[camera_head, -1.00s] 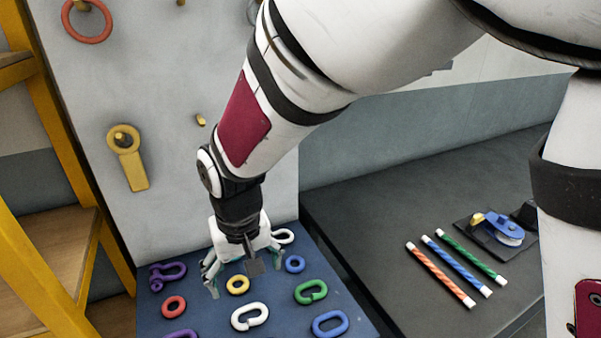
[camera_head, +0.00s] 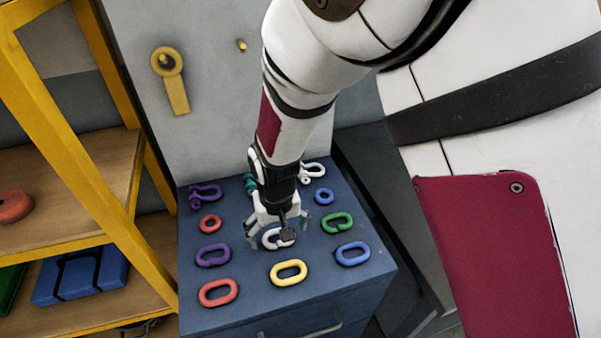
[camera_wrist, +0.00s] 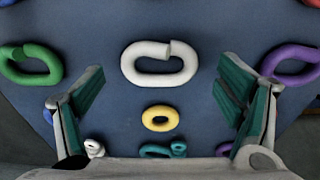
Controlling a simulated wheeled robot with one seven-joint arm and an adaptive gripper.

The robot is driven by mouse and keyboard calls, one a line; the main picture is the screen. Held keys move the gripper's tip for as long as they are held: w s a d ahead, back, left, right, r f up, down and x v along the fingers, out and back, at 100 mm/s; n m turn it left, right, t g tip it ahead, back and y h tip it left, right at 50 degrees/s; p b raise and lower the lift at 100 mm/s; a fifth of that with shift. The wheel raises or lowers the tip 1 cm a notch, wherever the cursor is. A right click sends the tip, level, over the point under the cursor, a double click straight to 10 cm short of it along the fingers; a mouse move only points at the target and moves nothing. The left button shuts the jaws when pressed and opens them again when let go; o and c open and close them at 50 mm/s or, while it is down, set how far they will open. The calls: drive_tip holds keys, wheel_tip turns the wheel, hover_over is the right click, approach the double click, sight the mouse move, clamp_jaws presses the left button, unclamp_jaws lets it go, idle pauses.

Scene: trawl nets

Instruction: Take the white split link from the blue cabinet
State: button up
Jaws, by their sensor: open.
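The white split link (camera_head: 280,240) lies flat on top of the blue cabinet (camera_head: 245,275). In the head view my gripper (camera_head: 281,231) hangs over it from above and hides part of it. In the wrist view the white split link (camera_wrist: 160,76) is whole in sight, with its split at the upper right. My gripper's fingers (camera_wrist: 162,88) are open, one toward each side of the link, with nothing between them. The fingers look clear of the link; their height above it is hard to tell.
A green split link (camera_head: 337,222) and a purple one (camera_head: 212,255) flank it. A yellow link (camera_head: 289,272), red link (camera_head: 218,292) and blue link (camera_head: 352,253) lie nearer. A yellow ring (camera_wrist: 160,118) and white shackle (camera_head: 314,171) lie farther back. Yellow-framed shelves (camera_head: 70,140) stand left.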

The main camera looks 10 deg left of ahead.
drive_tip(key=shift+w+f, duration=0.1)
drive_tip(key=shift+f, duration=0.55)
drive_tip(key=c, duration=1.9)
drive_tip(key=shift+o, duration=0.2)
